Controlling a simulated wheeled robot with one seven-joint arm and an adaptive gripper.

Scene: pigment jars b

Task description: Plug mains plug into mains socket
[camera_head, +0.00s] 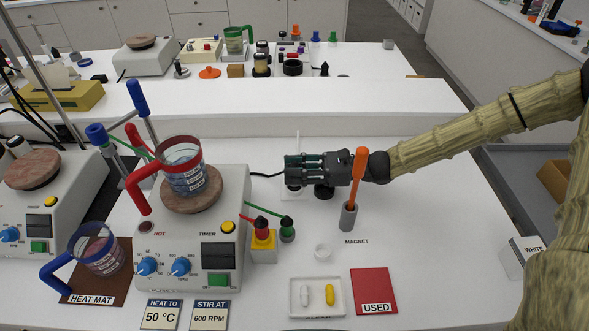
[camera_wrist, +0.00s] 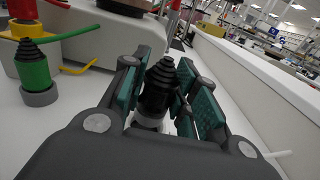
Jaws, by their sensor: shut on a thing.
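My gripper (camera_head: 305,168) reaches in from the right above the white bench, with its fingers pointing left. In the wrist view its teal-padded fingers (camera_wrist: 168,95) are closed around a black plug with a ribbed top, the mains plug (camera_wrist: 159,88). A pale part shows below the plug; I cannot tell whether it belongs to the plug or to something under it. In the head view the fingers hide most of the plug. A black cord (camera_head: 268,174) runs from the hotplate to the fingertips. A white piece (camera_head: 293,190) shows below the fingers; I cannot tell if it is the mains socket.
A hotplate (camera_head: 222,235) with a red-handled beaker (camera_head: 184,170) stands left of my gripper. A red plug (camera_head: 262,230) on a yellow block and a green plug (camera_head: 287,231) stand in front. An orange-handled rod (camera_head: 357,180) in a grey holder stands close to my wrist.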

